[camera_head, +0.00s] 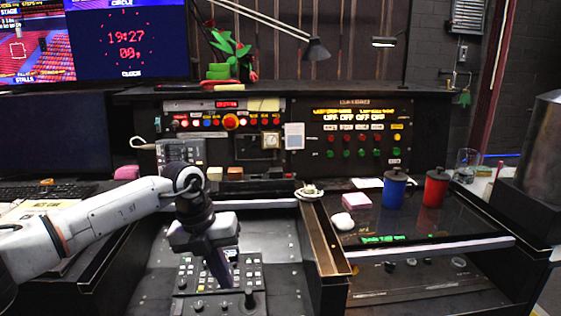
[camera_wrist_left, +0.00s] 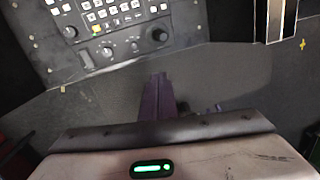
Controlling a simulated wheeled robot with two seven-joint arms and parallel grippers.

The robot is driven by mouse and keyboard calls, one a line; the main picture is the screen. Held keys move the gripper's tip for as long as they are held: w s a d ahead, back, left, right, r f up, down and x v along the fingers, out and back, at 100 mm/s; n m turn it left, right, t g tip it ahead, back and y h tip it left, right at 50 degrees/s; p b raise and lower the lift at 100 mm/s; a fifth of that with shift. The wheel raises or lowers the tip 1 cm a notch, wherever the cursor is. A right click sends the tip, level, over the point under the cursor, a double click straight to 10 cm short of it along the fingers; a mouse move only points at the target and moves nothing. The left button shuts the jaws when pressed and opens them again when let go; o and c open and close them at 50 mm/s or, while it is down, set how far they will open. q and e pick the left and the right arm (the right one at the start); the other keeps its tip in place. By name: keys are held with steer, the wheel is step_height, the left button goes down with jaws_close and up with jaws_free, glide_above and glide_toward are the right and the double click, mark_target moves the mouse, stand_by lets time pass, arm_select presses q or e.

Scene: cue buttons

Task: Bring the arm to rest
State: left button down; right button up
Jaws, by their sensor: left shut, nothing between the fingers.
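My left arm comes in from the left in the head view. Its left gripper (camera_head: 222,284) points down over the lower sloped control panel (camera_head: 283,235), which has rows of pale keys and some black knobs. In the left wrist view the dark purple fingers of the left gripper (camera_wrist_left: 158,82) are together with nothing between them. The panel's keys and knobs (camera_wrist_left: 110,20) lie beyond the fingertips at the top left of that view. I cannot tell from these views whether the fingertips touch the panel. My right gripper is not in view.
An upright console (camera_head: 225,138) with red buttons stands behind. Monitors (camera_head: 120,40) and a keyboard (camera_head: 45,192) are at left.

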arm_select(q)
steer(key=s+d+n+h, duration=0.3)
steer(key=s+d+h, duration=0.45)
steer(key=d, duration=0.55)
steer(key=s+d+n+h, duration=0.2)
steer(key=s+d+h, duration=0.55)
steer(key=d, duration=0.45)
steer(key=a+f+n+t+y, duration=1)
steer(key=a+f+n+t, duration=0.6)
steer(key=n, duration=0.7)
steer(key=s+a+f+n+g+y, duration=0.2)
steer(key=s+a+f+n+g, duration=0.1)
steer(key=s+a+f, duration=0.3)
steer(key=s+a+f+n+g+y, duration=0.3)
steer(key=s+a+f+g, duration=0.2)
steer(key=s, duration=0.6)
step_height(320, 180, down, 2)
steer(key=a, duration=0.2)
steer(key=shift+a+f, duration=0.2)
steer(key=shift+a, duration=0.15)
